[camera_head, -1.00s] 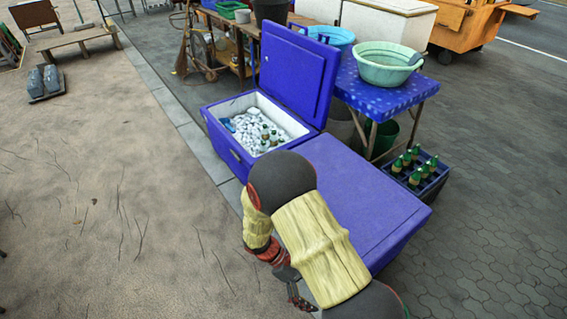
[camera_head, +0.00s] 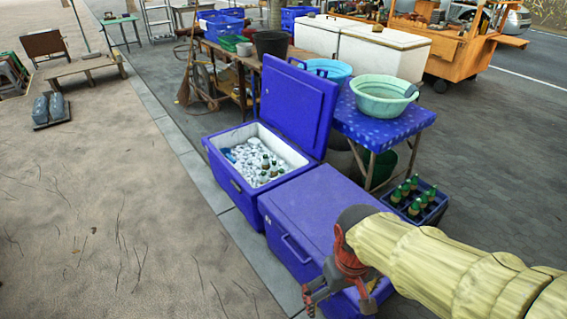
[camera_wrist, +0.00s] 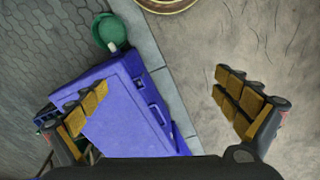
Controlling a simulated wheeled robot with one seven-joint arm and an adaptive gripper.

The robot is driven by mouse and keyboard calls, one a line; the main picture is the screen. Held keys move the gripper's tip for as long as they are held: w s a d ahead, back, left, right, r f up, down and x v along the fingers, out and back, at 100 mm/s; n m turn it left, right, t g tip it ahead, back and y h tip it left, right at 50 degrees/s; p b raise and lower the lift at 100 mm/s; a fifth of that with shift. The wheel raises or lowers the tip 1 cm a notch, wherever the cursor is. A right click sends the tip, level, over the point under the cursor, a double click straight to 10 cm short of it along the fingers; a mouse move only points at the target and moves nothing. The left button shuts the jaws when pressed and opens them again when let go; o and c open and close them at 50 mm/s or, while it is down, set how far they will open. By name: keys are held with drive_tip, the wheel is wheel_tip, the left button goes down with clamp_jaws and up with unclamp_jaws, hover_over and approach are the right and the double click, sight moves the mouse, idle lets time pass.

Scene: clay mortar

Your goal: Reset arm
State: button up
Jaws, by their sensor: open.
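My gripper (camera_head: 336,298) hangs beside and in front of the closed blue cooler (camera_head: 315,210) in the head view. In the wrist view my gripper (camera_wrist: 162,88) has its two fingers spread wide apart with nothing between them. A blue cooler lid (camera_wrist: 120,115) shows below and between the fingers in the wrist view. My forearm hides part of the closed cooler's right side in the head view.
An open blue cooler (camera_head: 228,178) holds ice and several bottles. A blue table (camera_head: 385,125) bears a green basin (camera_head: 383,98). A blue crate (camera_head: 432,212) of green bottles stands right of the coolers. Sandy ground (camera_head: 100,200) on the left is mostly clear.

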drive_tip(key=s+d+r+m+t+p, duration=0.1)
drive_tip(key=d+r+t, duration=0.1)
drive_tip(key=r, duration=0.5)
drive_tip(key=s+d+r+m+t+p, duration=0.1)
drive_tip(key=s+d+r+t, duration=0.1)
drive_tip(key=r, duration=0.5)
drive_tip(key=shift+s+d+r+m+t, duration=0.25)
drive_tip(key=shift+d+m+t, duration=0.2)
drive_tip(key=shift+d, duration=0.6)
drive_tip(key=shift+c, duration=0.4)
